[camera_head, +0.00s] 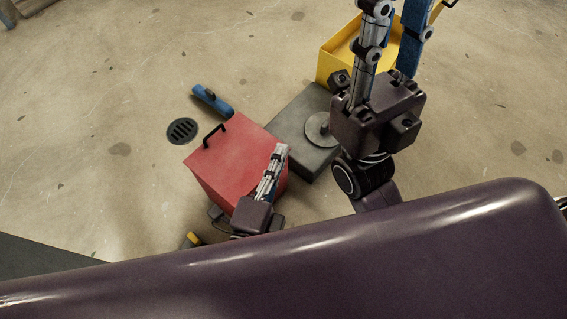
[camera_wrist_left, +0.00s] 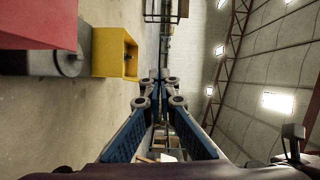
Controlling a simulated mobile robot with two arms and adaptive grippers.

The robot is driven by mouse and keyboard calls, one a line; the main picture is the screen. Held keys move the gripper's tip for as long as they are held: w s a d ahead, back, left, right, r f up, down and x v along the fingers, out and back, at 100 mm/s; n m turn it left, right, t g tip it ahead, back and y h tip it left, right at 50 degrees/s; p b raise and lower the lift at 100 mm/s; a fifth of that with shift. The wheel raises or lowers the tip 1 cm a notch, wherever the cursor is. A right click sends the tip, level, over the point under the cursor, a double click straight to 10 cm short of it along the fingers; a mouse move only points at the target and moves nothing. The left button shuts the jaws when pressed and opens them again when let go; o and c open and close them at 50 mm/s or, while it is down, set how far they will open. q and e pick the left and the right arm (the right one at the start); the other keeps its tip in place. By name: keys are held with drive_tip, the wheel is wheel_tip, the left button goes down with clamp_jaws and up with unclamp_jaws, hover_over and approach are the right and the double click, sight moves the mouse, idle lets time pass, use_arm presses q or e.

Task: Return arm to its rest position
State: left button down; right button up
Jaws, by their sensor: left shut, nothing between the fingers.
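My left gripper (camera_head: 392,40) is at the upper right of the head view, with its blue fingers pointing up the picture and running out at the top edge. In the left wrist view the fingers (camera_wrist_left: 160,84) converge at their far ends, shut and empty. My right gripper (camera_head: 274,168) is lower in the head view, in front of the red box in the picture. Its fingertips are small there, and I cannot tell whether they are apart. My dark purple body hides the lower part of the head view.
A red box (camera_head: 222,158) with a black handle stands on the floor, beside a dark grey block (camera_head: 295,125) with a disc. A yellow bin (camera_head: 333,66) stands behind. A blue object (camera_head: 212,101) and a drain (camera_head: 183,131) lie left.

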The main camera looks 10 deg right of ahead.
use_arm(q)
drive_tip(key=shift+s+d+f+m, duration=0.15)
drive_tip(key=shift+s+d+m, duration=0.15)
drive_tip(key=shift+s, duration=0.1)
